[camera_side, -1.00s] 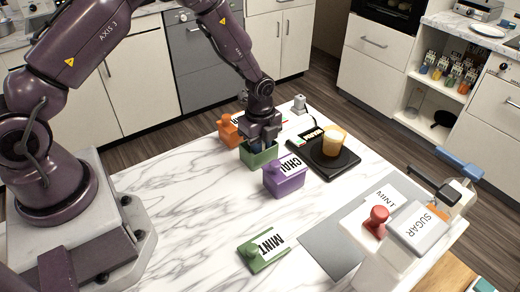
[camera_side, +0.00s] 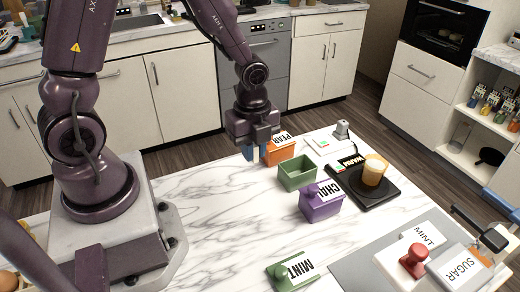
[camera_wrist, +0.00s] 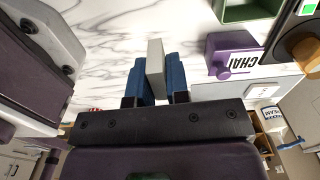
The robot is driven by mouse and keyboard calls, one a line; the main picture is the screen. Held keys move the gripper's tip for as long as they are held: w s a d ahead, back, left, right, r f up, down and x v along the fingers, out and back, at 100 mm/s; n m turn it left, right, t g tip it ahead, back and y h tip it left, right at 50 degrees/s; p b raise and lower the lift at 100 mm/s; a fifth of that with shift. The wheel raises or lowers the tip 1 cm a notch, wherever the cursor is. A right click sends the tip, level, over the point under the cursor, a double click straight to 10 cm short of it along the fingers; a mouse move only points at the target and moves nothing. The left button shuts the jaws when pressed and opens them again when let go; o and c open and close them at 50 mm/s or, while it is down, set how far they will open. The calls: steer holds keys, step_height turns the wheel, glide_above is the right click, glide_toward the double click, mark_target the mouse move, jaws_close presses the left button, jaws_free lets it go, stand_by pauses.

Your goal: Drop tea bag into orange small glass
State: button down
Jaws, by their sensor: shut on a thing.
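My gripper (camera_side: 259,150) hangs over the table's far edge, left of the orange PEAR box. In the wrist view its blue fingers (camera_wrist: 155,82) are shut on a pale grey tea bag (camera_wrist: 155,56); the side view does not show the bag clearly. The small orange glass (camera_side: 375,170) stands upright on a black warmer (camera_side: 366,192) at the right; it is partly in view in the wrist view (camera_wrist: 307,52). My gripper is well apart from the glass. The open green box (camera_side: 297,173) has no lid on; a green MINT lid (camera_side: 291,271) lies near the front.
The orange PEAR box (camera_side: 284,151) and purple CHAI box (camera_side: 321,205) flank the green box, between my gripper and the warmer. The marble left of the boxes is clear.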

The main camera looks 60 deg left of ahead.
steer(key=w+d, duration=0.3)
steer(key=w, duration=0.6)
steer(key=w+d, duration=0.3)
steer(key=w, duration=0.6)
steer(key=w+d, duration=0.3)
steer(key=w, duration=0.6)
steer(key=shift+w+d+r, duration=0.15)
steer(key=shift+w+d, duration=0.2)
steer(key=shift+w, duration=0.05)
steer(key=shift+f, duration=1.75)
steer(key=shift+f, duration=0.45)
steer(key=c, duration=1)
jaws_free()
